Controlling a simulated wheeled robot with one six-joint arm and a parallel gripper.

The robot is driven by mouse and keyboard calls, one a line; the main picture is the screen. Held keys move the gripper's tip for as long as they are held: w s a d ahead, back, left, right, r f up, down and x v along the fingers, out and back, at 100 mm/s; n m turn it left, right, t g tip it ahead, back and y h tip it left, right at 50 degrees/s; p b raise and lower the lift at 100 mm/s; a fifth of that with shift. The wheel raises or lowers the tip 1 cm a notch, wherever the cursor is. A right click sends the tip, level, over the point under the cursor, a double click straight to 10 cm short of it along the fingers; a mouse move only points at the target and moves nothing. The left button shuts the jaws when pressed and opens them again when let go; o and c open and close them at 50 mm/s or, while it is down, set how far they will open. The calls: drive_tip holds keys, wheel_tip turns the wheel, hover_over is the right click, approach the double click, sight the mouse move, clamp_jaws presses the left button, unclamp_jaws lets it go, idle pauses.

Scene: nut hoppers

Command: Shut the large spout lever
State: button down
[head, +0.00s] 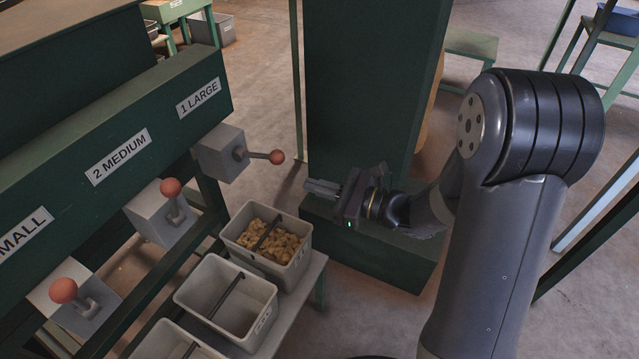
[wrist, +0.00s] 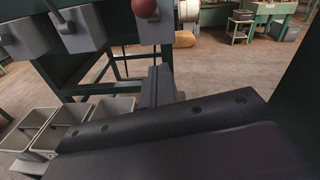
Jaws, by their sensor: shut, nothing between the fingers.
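The large spout lever (head: 262,156) sticks out sideways to the right from its grey spout box (head: 221,150), under the "1 LARGE" label (head: 199,97). Its red-brown ball knob (head: 277,157) is at the lever's right end. The knob also shows at the top of the wrist view (wrist: 145,8). My gripper (head: 308,187) is shut and empty. Its fingertips point left, a little below and to the right of the knob in the head view, apart from it. In the wrist view the shut fingers (wrist: 158,85) lie below the knob.
The medium lever (head: 171,190) and small lever (head: 66,290) have knobs standing up. A bin of nuts (head: 232,232) stands below the large spout; the bin beside it (head: 183,292) looks empty. A green column (head: 370,90) stands behind my gripper.

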sight(277, 154)
drive_tip(key=w+a+r, duration=0.2)
drive_tip(key=a+r, duration=0.1)
drive_tip(key=a, duration=0.5)
drive_tip(key=shift+r+p, duration=0.2)
drive_tip(key=shift+p, duration=0.15)
wheel_tip(277, 154, up, 3)
drive_tip(key=g+h+p, duration=0.1)
drive_tip(key=h+p, duration=0.1)
drive_tip(key=p, duration=0.5)
drive_tip(key=shift+w+a+r, duration=0.1)
drive_tip(key=r+h+p, duration=0.1)
drive_tip(key=h+p, duration=0.1)
drive_tip(key=p, duration=0.3)
drive_tip(key=a+r+g+h+p, duration=0.1)
drive_tip(key=r+h+p, duration=0.1)
drive_tip(key=p, duration=0.4)
drive_tip(key=shift+w+a, duration=0.1)
drive_tip(key=shift+w, duration=0.1)
drive_tip(key=h+p, duration=0.1)
drive_tip(key=p, duration=0.1)
drive_tip(key=a+r+g+h+p, duration=0.1)
drive_tip(key=p, duration=0.2)
drive_tip(key=shift+w+a+p, duration=0.1)
drive_tip(key=shift+w+p, duration=0.15)
drive_tip(key=shift+p, duration=0.1)
drive_tip(key=shift+w+a+r+p, duration=0.3)
drive_tip(key=shift+a+r+p, duration=0.05)
drive_tip(key=shift+a+p, duration=0.25)
